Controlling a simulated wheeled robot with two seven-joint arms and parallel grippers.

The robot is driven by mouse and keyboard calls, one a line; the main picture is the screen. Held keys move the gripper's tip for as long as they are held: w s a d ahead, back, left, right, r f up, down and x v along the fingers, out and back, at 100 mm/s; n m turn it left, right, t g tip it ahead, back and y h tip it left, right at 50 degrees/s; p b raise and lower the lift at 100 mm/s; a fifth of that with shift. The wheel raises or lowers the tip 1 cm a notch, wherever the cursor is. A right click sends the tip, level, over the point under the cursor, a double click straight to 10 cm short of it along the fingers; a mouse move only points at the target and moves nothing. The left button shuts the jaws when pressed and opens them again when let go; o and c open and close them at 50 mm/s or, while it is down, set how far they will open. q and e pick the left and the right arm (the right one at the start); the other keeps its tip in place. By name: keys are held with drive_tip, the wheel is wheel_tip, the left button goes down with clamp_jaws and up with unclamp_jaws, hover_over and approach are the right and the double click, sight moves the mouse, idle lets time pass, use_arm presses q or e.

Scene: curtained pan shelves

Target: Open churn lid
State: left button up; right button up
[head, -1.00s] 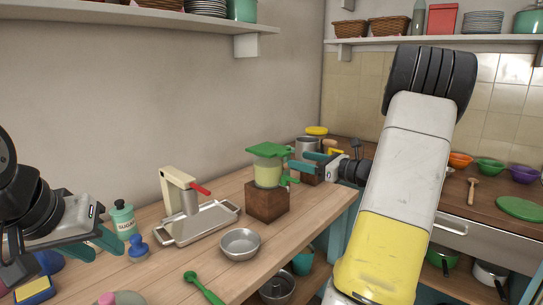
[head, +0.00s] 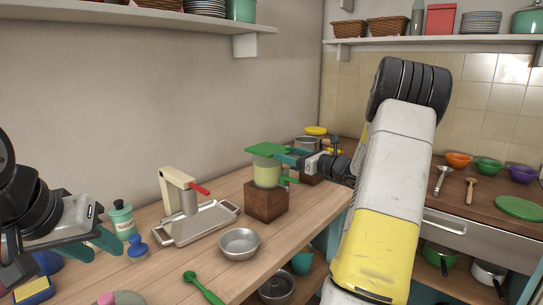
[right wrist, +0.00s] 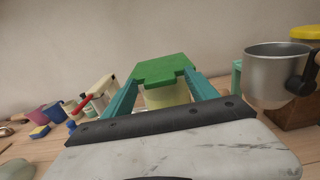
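The churn (head: 266,173) is a pale yellow-green jar with a flat green lid (head: 264,150), standing on a dark wooden block (head: 266,202) on the wooden counter. My right gripper (head: 288,158) is at the lid's right side, at about lid height. In the right wrist view its two teal fingers are spread apart, one on each side of the green lid (right wrist: 163,70) and the jar (right wrist: 165,96). I cannot tell whether they touch the lid. My left gripper (head: 65,250) is at the far left, its fingers wide apart and empty, away from the churn.
A metal tray (head: 207,224) with a cream press and red handle (head: 200,189) stands left of the churn. A steel bowl (head: 240,243) and a green spoon (head: 203,289) lie in front. A metal pot (right wrist: 275,75) stands close to my right gripper.

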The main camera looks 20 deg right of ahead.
clamp_jaws()
drive_tip(key=shift+r, duration=0.1)
